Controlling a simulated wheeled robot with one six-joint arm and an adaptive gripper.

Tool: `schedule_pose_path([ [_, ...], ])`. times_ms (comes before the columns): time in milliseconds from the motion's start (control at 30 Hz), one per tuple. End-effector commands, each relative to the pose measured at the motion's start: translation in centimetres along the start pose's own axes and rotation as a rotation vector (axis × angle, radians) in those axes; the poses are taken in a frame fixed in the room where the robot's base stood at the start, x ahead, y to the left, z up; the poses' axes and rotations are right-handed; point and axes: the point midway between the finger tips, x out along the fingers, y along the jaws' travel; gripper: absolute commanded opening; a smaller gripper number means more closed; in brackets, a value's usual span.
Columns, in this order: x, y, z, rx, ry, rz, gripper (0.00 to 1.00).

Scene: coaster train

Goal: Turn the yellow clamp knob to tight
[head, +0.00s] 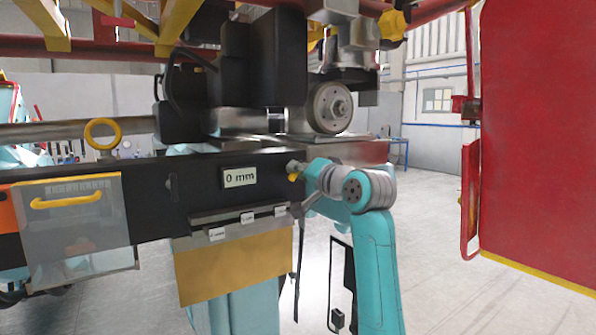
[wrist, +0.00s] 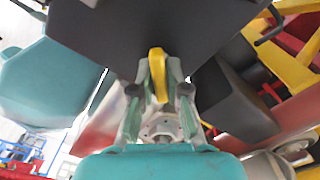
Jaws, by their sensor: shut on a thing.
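The yellow clamp knob (head: 293,177) shows as a small yellow piece at the right end of the black beam in the head view. In the wrist view the yellow knob (wrist: 157,72) stands upright between the two fingers, against a dark panel. My gripper (wrist: 158,75) is shut on it, with a finger on each side. In the head view my gripper (head: 297,168) reaches the beam from the right and partly hides the knob. I cannot read any tight mark.
The black beam (head: 150,187) carries a "0 mm" display (head: 239,177). A ledge with small labels (head: 247,217) and a tan panel (head: 235,267) sit below. A wheel (head: 331,107) is above my arm. A red panel (head: 535,140) stands right, with open floor between.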

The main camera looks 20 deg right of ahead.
Motion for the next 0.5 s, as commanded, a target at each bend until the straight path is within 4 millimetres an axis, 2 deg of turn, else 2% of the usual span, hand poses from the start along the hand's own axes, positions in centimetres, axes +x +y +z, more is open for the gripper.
schedule_pose_path([
  [500, -0.01, 0.27, -0.01, 0.373, 0.001, 0.001, 0.0],
])
